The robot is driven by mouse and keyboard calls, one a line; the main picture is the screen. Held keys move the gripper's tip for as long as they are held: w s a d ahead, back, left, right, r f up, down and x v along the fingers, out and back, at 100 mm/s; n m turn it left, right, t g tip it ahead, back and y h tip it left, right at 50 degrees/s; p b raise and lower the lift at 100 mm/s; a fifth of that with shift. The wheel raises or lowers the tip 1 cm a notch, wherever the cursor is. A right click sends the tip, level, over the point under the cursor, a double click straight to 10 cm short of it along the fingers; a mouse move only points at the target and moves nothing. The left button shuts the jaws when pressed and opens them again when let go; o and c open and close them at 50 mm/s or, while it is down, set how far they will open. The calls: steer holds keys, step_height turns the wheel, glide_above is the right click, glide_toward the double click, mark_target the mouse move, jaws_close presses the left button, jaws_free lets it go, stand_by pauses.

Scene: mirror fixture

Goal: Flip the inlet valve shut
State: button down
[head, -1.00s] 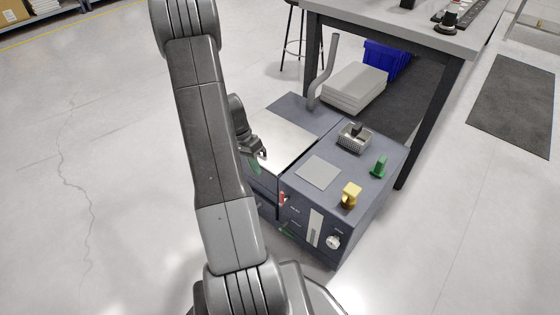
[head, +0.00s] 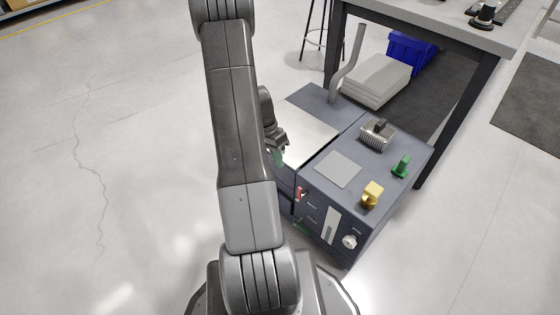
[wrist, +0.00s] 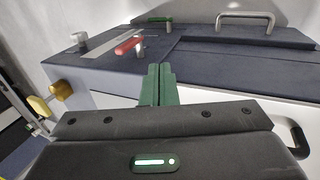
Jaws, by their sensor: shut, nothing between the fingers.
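The dark fixture cabinet (head: 365,215) has a red lever (head: 301,195) and a green lever (head: 301,227) on its front panel. In the wrist view the red lever (wrist: 128,45) lies beyond the fingertips, a little left, and the green lever (wrist: 158,20) lies farther off. The labels are too small to read, so I cannot tell which lever is the inlet valve. My gripper (wrist: 157,85) is shut and empty, its green fingertips pressed together, apart from both levers. In the head view my gripper (head: 278,157) is beside the cabinet's left part, partly hidden behind my arm.
The panel also has a white knob (head: 349,242) and a grey strip (head: 331,225). A bent pipe (head: 350,65) rises behind. A table (head: 440,25) stands beyond; the left floor is clear.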

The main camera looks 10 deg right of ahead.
mark_target(299, 194)
steer(key=s+d+f+b, duration=0.3)
steer(key=s+d+f, duration=0.1)
steer(key=s+f, duration=0.1)
steer(key=shift+f, duration=0.65)
steer(key=shift+s+d+r, duration=0.1)
steer(key=shift+s+d+t+y, duration=0.1)
steer(key=shift+s+t+y, duration=0.05)
steer(key=shift+t+y, duration=0.15)
